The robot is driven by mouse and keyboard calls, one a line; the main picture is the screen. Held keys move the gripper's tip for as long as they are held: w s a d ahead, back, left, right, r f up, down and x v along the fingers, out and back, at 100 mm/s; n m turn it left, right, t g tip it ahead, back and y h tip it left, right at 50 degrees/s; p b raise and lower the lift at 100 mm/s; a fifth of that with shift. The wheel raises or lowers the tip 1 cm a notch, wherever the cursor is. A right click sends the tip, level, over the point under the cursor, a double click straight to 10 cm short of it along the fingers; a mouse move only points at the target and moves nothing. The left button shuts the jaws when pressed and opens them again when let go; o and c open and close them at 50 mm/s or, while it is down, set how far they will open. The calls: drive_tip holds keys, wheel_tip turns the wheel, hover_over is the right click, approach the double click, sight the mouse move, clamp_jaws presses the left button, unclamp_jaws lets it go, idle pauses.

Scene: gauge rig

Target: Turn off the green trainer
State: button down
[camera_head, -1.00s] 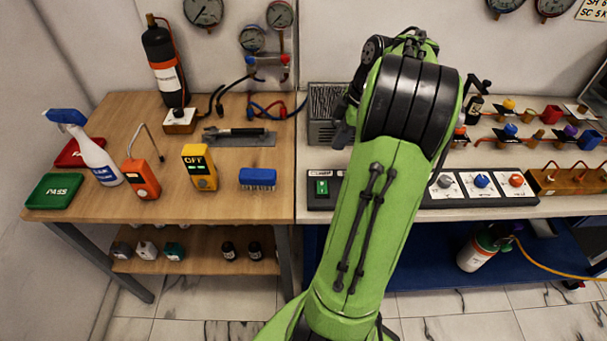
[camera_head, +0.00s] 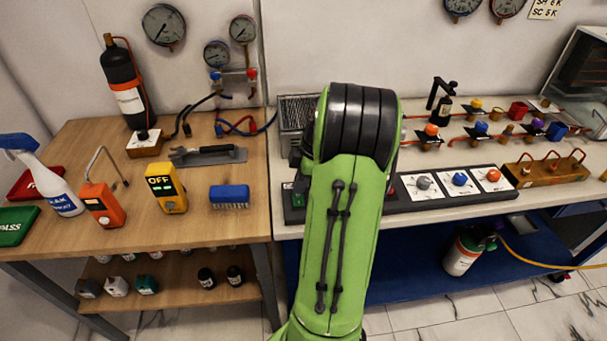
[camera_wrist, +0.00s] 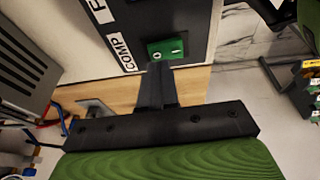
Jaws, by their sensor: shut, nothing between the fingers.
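A green rocker switch (camera_wrist: 165,49) with white marks is set in a dark panel (camera_wrist: 185,18) beside a COMP label (camera_wrist: 122,52). Which side of the switch is pressed I cannot tell. My gripper (camera_wrist: 158,72) is shut and empty, its fingertips at the switch's lower edge in the wrist view; whether they touch it I cannot tell. In the head view the panel (camera_head: 405,204) lies along the right bench's front, and my green arm covers part of it and hides my gripper. I see no whole body coloured green that is clearly the trainer.
Knobs (camera_head: 459,179) line the panel. A grey louvred box (camera_head: 298,112) stands behind its left end. Left on the wooden bench are a yellow meter (camera_head: 166,188) reading OFF, an orange device (camera_head: 101,204), a blue brush (camera_head: 229,196) and a spray bottle (camera_head: 50,177).

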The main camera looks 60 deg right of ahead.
drive_tip(key=shift+f, duration=0.55)
